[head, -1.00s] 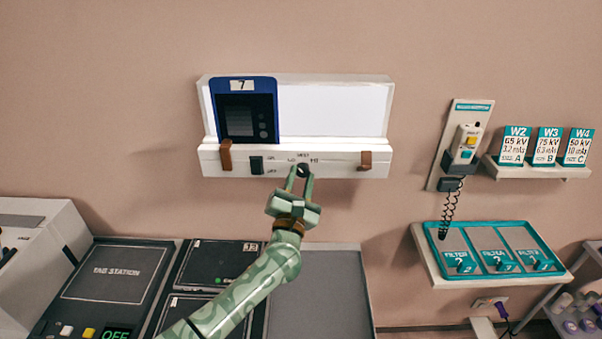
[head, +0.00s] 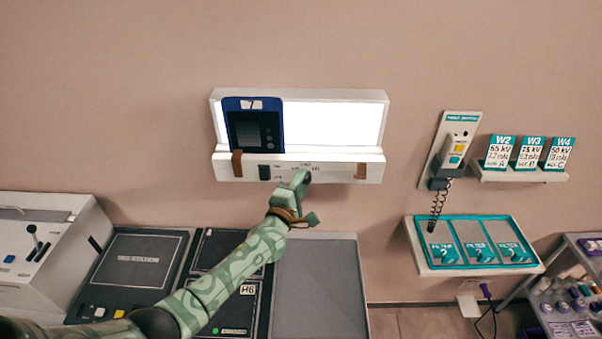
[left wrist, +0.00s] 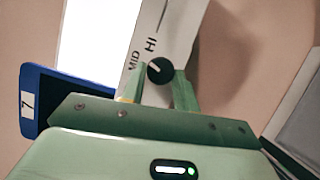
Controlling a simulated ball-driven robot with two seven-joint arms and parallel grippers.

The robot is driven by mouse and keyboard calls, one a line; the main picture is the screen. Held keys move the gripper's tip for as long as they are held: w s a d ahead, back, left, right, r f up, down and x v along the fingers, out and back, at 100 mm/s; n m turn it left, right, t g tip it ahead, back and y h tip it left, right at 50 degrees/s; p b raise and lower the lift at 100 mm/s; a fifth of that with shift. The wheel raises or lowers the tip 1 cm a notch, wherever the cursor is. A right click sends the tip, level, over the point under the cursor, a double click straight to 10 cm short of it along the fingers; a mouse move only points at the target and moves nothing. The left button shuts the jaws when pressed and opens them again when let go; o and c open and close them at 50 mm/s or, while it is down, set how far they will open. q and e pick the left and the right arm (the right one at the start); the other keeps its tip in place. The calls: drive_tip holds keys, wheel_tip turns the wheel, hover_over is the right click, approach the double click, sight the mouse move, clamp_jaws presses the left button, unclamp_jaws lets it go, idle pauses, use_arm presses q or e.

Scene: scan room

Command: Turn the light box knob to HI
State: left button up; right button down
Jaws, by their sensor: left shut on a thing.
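The white light box (head: 330,172) hangs on the wall with its panel (head: 332,122) glowing bright white. A blue-framed film marked 7 (head: 253,125) stands at its left side. My left gripper (head: 302,179) is at the front lower edge of the box, to the right of centre. In the left wrist view its fingers are shut on the round black knob (left wrist: 159,71). The labels MID and HI are printed beside the knob. A pale mark shows on the knob, but I cannot tell exactly which label it points at. My right gripper is not in view.
A console (head: 140,272) and a grey pad (head: 318,285) lie below the box. At right are a wall-mounted handset (head: 453,150), a small card shelf (head: 520,177), a teal-edged filter tray (head: 474,268) and a cart (head: 570,300). The wall around the box is clear.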

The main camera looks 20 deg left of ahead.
use_arm(q)
drive_tip(key=m+g+p, duration=0.1)
drive_tip(key=m+p, duration=0.1)
drive_tip(key=p, duration=0.1)
drive_tip(key=m+g+p, duration=0.1)
drive_tip(key=m+p, duration=0.1)
drive_tip(key=p, duration=0.1)
drive_tip(key=m+y+p, duration=0.1)
drive_tip(key=m+p, duration=0.2)
drive_tip(key=shift+d+r+g, duration=0.15)
drive_tip(key=shift+r+g, duration=0.1)
drive_tip(key=shift+g, duration=0.15)
drive_tip(key=shift+s, duration=0.1)
drive_tip(key=o, duration=1)
drive_tip(key=shift+c, duration=0.2)
drive_tip(key=shift+p, duration=0.3)
